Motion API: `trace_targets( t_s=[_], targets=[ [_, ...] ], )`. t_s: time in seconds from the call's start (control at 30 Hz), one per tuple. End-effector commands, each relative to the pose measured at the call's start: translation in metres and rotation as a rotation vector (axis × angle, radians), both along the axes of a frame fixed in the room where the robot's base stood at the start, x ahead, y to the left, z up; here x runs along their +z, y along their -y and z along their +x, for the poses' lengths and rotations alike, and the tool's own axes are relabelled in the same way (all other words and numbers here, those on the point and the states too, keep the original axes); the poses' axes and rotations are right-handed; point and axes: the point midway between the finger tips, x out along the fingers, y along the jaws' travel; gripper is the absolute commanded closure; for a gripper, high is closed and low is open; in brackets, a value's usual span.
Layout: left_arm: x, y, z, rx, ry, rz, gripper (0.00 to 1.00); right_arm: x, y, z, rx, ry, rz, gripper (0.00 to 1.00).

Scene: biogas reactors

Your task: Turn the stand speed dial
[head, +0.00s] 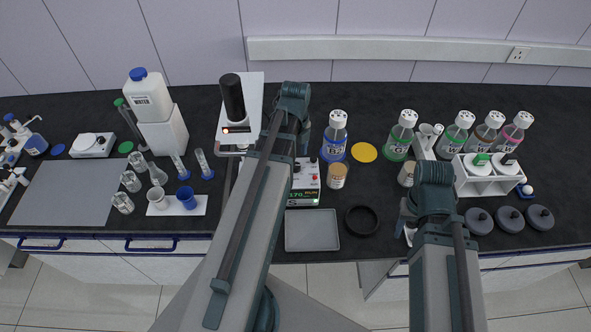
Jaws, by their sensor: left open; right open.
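A stand with a white plate (254,92) and an upright black cylinder (233,97) is left of centre at the back. I cannot make out the speed dial; my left arm covers the stand's right side. My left gripper (303,138) is just right of the stand, above a boxy white device (305,185), mostly hidden behind its own wrist. It is open, with nothing seen in it. My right gripper (405,222) is low over the front right bench, open and partly hidden by its wrist.
A grey tray (312,231) and black ring (362,220) lie in front. A white rack (487,180) and dark round lids (509,219) are at right.

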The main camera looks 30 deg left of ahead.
Motion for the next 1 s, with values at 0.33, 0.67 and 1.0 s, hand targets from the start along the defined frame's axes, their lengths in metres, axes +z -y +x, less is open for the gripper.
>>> trace_targets(
  t_s=[0.33,0.67,1.0],
  targets=[
    [-0.045,0.0,0.0,0.0,0.0,0.0,0.29,-0.045,0.0,0.0,0.003,0.0,-0.001,0.5],
    [-0.045,0.0,0.0,0.0,0.0,0.0,0.29,-0.045,0.0,0.0,0.003,0.0,-0.001,0.5],
    [-0.045,0.0,0.0,0.0,0.0,0.0,0.9,-0.045,0.0,0.0,0.003,0.0,-0.001,0.5]
  ],
)
